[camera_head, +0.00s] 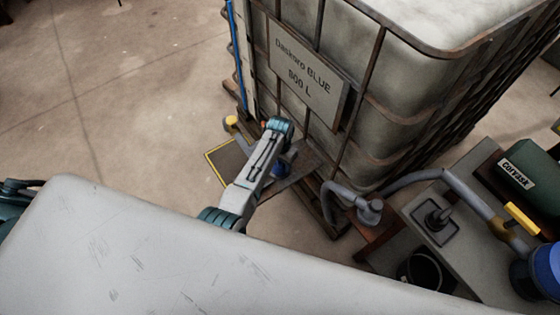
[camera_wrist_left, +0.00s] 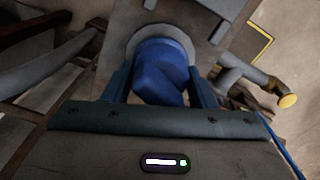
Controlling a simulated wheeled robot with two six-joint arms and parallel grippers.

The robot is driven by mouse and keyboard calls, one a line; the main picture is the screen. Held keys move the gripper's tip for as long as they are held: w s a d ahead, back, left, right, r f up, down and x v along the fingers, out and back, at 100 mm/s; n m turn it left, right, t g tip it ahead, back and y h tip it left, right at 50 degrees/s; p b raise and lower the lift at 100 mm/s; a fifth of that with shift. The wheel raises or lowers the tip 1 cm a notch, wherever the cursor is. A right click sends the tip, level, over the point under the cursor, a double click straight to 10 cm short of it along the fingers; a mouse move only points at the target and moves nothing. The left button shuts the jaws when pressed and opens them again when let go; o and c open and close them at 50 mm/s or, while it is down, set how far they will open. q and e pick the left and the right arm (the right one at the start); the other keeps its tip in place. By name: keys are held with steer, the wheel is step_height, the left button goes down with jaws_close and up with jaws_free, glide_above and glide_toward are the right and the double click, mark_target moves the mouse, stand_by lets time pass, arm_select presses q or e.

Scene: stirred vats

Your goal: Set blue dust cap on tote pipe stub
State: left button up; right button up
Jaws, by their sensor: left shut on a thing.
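The blue dust cap (camera_wrist_left: 160,72) is between the two fingers of my left gripper (camera_wrist_left: 162,88) in the left wrist view. My left gripper is shut on it. A round grey disc shows just behind the cap; I cannot tell whether the two touch. My right gripper is not in view.
A yellow-edged dark plate (camera_head: 226,160) lies by the tote's foot. A grey hose (camera_head: 345,192) curves down right of my arm. A bench with a green Corvask box (camera_head: 522,175), a yellow-handled valve (camera_head: 520,218) and a black bucket (camera_head: 425,268) stand at right. Open floor lies left.

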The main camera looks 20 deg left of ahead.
arm_select(q)
steer(key=shift+f, duration=0.45)
steer(key=o, duration=0.7)
steer(key=shift+r, duration=0.15)
step_height(320, 180, up, 3)
steer(key=p, duration=0.3)
step_height(320, 180, up, 4)
steer(key=p, duration=0.4)
steer(key=shift+r+p, duration=0.2)
steer(key=shift+p, duration=0.2)
step_height(320, 180, up, 4)
steer(key=p, duration=0.3)
steer(key=shift+f+p, duration=0.25)
steer(key=shift+p, duration=0.1)
